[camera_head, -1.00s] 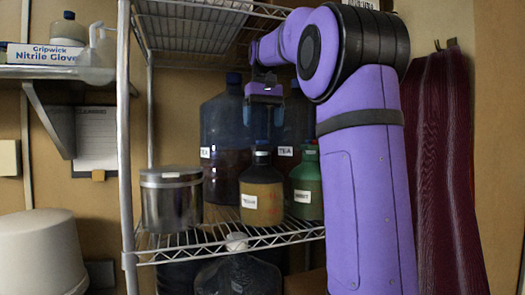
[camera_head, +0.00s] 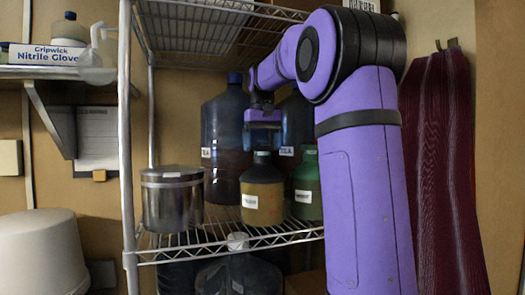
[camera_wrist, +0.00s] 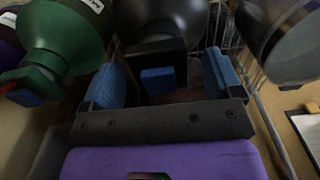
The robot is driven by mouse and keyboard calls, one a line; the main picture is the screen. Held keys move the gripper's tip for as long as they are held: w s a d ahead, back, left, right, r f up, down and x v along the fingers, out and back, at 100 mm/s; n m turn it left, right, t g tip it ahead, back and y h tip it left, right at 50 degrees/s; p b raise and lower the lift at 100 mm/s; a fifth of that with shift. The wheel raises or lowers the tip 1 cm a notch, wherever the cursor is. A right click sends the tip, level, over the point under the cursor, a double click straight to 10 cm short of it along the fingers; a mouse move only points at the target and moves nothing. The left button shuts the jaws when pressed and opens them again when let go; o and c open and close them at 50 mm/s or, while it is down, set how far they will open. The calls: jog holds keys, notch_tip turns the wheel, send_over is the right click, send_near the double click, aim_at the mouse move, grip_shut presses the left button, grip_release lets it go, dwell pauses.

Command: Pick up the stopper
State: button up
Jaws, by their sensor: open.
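An amber-brown bottle (camera_head: 262,193) with a white label and a dark top stands on the wire shelf. My gripper (camera_head: 262,137) is open just above this bottle top. In the wrist view, the blue finger pads of my gripper (camera_wrist: 164,78) stand apart on either side of a dark blocky piece with a small blue end (camera_wrist: 158,80), on the neck of a dark bottle. This piece looks like the stopper. A gap shows between it and both pads, and I see no contact. In the head view my fingers partly hide the stopper.
A green bottle (camera_head: 306,188) stands close to the right, and a steel pot (camera_head: 172,200) to the left. Large blue jugs (camera_head: 222,138) stand behind. The shelf's upright post (camera_head: 128,150) is at the left, and another rack level is above.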

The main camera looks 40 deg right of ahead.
jog(key=c, duration=1)
jog(key=shift+r, duration=0.15)
